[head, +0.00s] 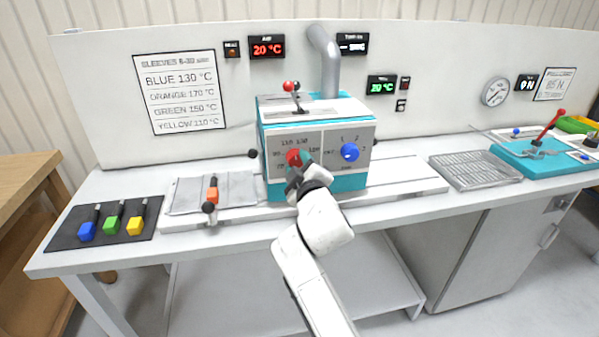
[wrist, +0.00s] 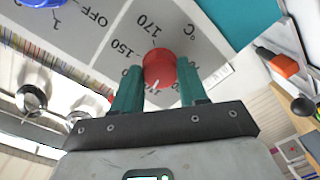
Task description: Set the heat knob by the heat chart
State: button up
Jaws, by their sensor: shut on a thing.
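The red heat knob (head: 293,157) is on the left of the front panel of the teal and white heating machine (head: 318,186). My gripper (head: 298,168) is shut on this knob. In the wrist view the teal fingers stand on either side of the knob (wrist: 159,68). A small white mark shows on the knob's edge nearest the gripper. Numbers 150 and 170 show on the dial (wrist: 112,45) beyond it; other labels are partly hidden. The heat chart (head: 182,92) on the wall reads blue 130, orange 170, green 150, yellow 110 °C.
An orange sleeve piece (head: 213,190) is at the bench left of the machine. Blue, green and yellow pieces lie on a black mat (head: 65,237). A blue knob (head: 350,153) is right of the red one. A red display (head: 267,48) reads 20 °C. A wire rack (head: 475,170) stands right.

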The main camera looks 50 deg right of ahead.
jog(key=m+b, duration=0.1)
jog(key=m, duration=0.1)
jog(key=m+b, duration=0.1)
jog(key=m, duration=0.1)
jog(key=m+b, duration=0.2)
jog(key=shift+f, duration=0.4)
jog(key=shift+w+a+r+m+t+b, duration=0.1)
jog(key=shift+m+b, duration=2.3)
jog(key=shift+m, duration=1.15)
jog(key=shift+w+a+m+t+b, duration=0.1)
jog(key=shift+m+b, duration=2.35)
jog(key=shift+m, duration=1.15)
jog(key=shift+a+r+m+t+b, duration=0.1)
jog(key=shift+m+b, duration=2.3)
jog(key=shift+m, duration=1.15)
jog(key=o, duration=1.1)
jog(key=shift+r, duration=0.1)
jog(key=shift+c, duration=0.2)
